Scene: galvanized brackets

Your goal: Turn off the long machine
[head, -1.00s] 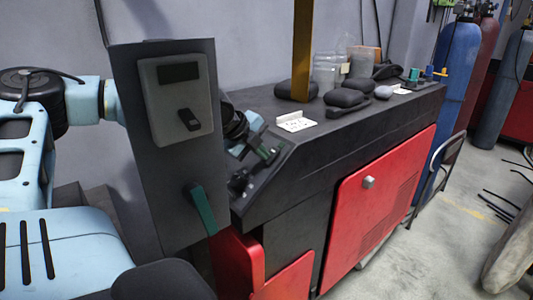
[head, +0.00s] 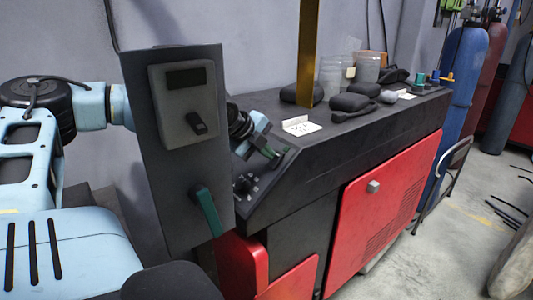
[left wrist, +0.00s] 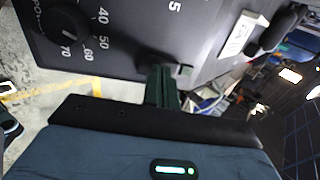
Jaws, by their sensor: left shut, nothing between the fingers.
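The long machine (head: 345,140) has a black top and red doors, and runs from the centre to the back right. Its sloped control panel (head: 262,192) with small dark knobs is at the near end. My left gripper (head: 270,153) is shut and empty over this panel; its dark green fingers partly hide it. In the left wrist view the fingers (left wrist: 162,85) are close to the panel, beside a small greenish square piece (left wrist: 185,71). Whether they touch is unclear. A black dial (left wrist: 65,24) with numbers is at upper left there.
Black cases (head: 352,103), clear jars and a white card (head: 301,126) lie on the machine. Gas cylinders (head: 460,85) stand behind.

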